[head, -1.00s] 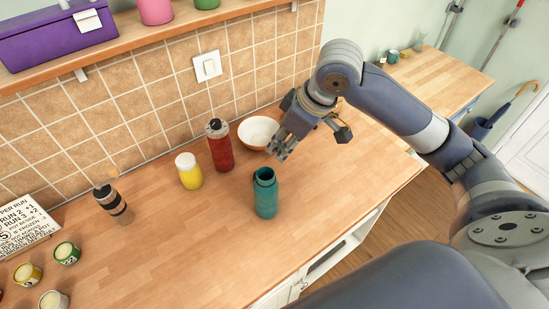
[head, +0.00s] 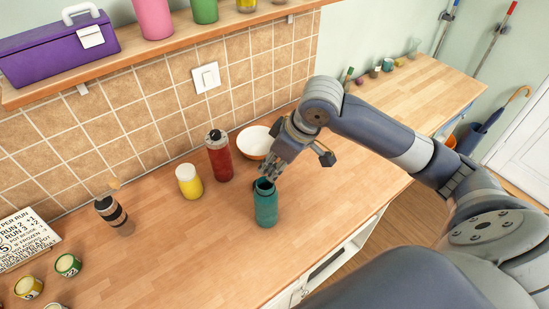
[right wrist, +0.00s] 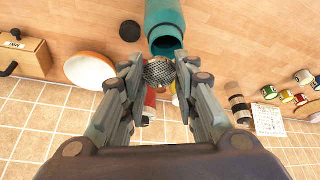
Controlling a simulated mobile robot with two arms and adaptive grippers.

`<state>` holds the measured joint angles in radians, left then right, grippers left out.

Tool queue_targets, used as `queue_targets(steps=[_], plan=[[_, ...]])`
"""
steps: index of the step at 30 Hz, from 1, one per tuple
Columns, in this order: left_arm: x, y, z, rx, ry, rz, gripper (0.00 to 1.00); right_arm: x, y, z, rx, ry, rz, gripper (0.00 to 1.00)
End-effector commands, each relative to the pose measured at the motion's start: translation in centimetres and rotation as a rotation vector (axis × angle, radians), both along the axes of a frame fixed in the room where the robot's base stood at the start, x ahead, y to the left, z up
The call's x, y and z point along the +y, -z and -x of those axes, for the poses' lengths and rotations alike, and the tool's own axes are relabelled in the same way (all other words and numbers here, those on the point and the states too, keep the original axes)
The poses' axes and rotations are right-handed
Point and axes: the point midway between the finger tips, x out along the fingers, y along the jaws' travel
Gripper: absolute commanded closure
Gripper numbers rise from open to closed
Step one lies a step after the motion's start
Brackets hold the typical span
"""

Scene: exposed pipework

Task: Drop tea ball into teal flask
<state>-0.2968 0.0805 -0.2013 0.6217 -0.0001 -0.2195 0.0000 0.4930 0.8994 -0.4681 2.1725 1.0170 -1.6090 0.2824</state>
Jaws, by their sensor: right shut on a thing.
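The teal flask (head: 266,206) stands upright and open on the wooden counter in the head view. It also shows at the top of the right wrist view (right wrist: 166,22), with its dark mouth towards the gripper. My right gripper (head: 268,176) is just above the flask's mouth in the head view. In the right wrist view, its fingers are shut on the tea ball (right wrist: 159,71), a round metal mesh ball. The ball is close to the flask's mouth; I cannot tell whether it is over the opening. The head view hides the ball. My left gripper is not in view.
A black-banded tumbler (head: 111,211) and small tins (head: 68,264) are at left. A dark round lid (right wrist: 130,31) lies beside the flask. The front counter is clear.

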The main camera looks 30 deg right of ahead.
Motion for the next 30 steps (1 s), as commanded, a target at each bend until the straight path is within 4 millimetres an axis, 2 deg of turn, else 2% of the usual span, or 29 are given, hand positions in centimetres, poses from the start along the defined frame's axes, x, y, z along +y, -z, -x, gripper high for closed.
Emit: queue_targets(steps=[5,6,9,20,26,30], plan=[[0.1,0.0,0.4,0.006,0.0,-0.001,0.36,0.0,0.0,0.0,-0.001,0.0,0.0,0.88],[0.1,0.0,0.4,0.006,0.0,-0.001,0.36,0.0,0.0,0.0,-0.001,0.0,0.0,0.68],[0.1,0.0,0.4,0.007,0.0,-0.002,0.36,0.0,0.0,0.0,-0.001,0.0,0.0,0.49],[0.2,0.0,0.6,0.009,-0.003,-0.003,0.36,0.0,-0.3,0.0,-0.002,0.0,-0.001,0.49],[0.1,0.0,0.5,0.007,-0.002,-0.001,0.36,-0.6,-2.8,0.8,-0.007,-0.001,0.002,0.49],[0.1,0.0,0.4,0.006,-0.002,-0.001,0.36,-1.2,-5.7,1.9,-0.008,0.0,0.003,0.49]])
